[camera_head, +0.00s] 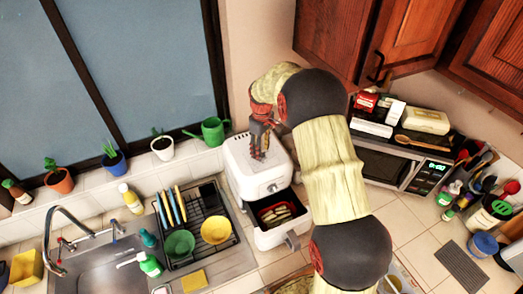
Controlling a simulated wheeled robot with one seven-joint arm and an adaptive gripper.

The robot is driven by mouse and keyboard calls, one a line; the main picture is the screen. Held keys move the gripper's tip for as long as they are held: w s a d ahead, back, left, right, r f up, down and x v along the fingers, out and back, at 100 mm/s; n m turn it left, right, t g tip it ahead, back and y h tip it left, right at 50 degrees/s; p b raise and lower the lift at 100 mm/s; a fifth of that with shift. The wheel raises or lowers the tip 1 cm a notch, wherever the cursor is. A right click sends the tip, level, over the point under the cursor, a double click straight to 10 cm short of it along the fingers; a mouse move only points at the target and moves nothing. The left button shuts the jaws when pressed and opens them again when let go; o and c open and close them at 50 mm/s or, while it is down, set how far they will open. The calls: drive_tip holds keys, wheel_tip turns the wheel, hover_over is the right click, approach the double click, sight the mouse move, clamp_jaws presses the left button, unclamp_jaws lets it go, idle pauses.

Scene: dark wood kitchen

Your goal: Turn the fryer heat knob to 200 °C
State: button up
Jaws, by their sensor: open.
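The white fryer (240,165) stands on the counter between the dish rack and the microwave. Its drawer (268,239) is pulled out at the front and holds pale pieces of food (277,215). A small round knob (272,188) shows on the fryer's front face, above the drawer; its markings are too small to read. My gripper (260,155) is over the fryer's top, fingers pointing down, open and with nothing seen in it. It is behind and above the knob, apart from it. My arm covers the area right of the fryer.
A dish rack (215,254) with green and yellow bowls stands left of the fryer. The microwave (385,168), with items on top, is to the right. A green watering can (212,130) and potted plants line the sill behind. Wooden cabinets (335,35) hang above.

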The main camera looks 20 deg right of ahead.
drive_tip(key=shift+f, duration=0.8)
drive_tip(key=shift+c, duration=1.4)
drive_tip(key=c, duration=0.8)
clamp_jaws()
